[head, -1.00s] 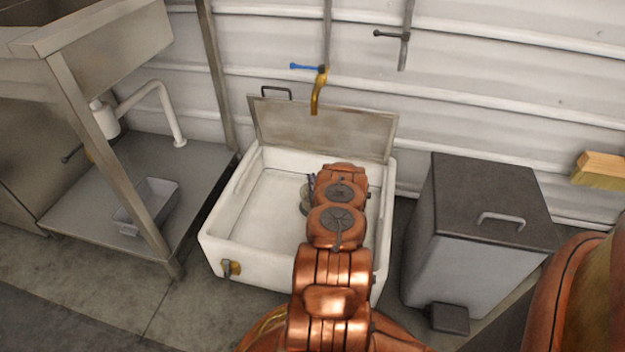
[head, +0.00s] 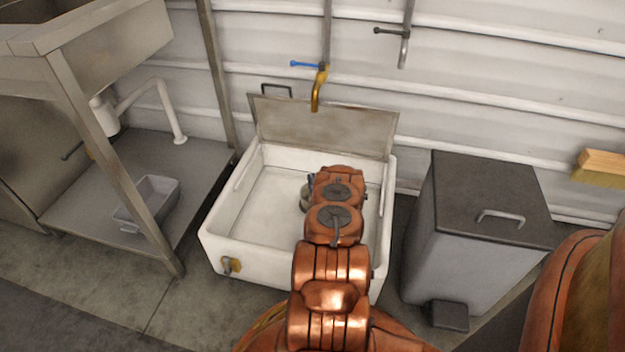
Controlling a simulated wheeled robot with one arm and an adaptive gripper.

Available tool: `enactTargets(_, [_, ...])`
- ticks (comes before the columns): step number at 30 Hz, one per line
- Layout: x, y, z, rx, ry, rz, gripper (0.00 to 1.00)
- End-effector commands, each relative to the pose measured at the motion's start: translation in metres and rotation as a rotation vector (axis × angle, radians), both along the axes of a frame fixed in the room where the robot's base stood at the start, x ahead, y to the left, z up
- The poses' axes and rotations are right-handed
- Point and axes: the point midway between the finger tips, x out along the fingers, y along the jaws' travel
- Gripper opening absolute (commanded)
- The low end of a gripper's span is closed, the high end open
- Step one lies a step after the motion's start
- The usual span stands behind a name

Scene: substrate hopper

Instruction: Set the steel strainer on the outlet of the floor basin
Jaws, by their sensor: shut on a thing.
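The white floor basin (head: 228,221) stands on the floor in the middle of the head view, with its grey lid (head: 325,127) raised at the back. My copper arm reaches over its right half. My gripper (head: 311,182) is down inside the basin and mostly hidden behind my arm; only a dark sliver shows. A small greyish round edge, which looks like the steel strainer (head: 304,199), shows just left of the arm, at the gripper. My gripper is shut on it. The outlet is not visible, and I cannot tell whether the strainer touches the basin floor.
A brass tap (head: 318,92) with a blue lever hangs above the basin. A grey pedal bin (head: 476,215) stands to the right. A steel sink stand (head: 110,170) with a grey tub (head: 150,203) on its shelf is at left. The basin's left half is clear.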

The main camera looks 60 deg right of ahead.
Motion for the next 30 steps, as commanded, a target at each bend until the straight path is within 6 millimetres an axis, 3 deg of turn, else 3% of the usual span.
enactTargets(13, [0.0000,-0.0003,-0.0025,-0.001,0.000,0.000,0.00])
enactTargets(14, [0.0000,-0.0003,-0.0025,-0.001,0.000,0.000,0.09])
enactTargets(21, [-0.0002,-0.0004,-0.0026,-0.001,0.000,0.000,0.34])
enactTargets(30, [-0.0005,-0.0001,-0.0027,-0.001,0.000,0.000,0.35])
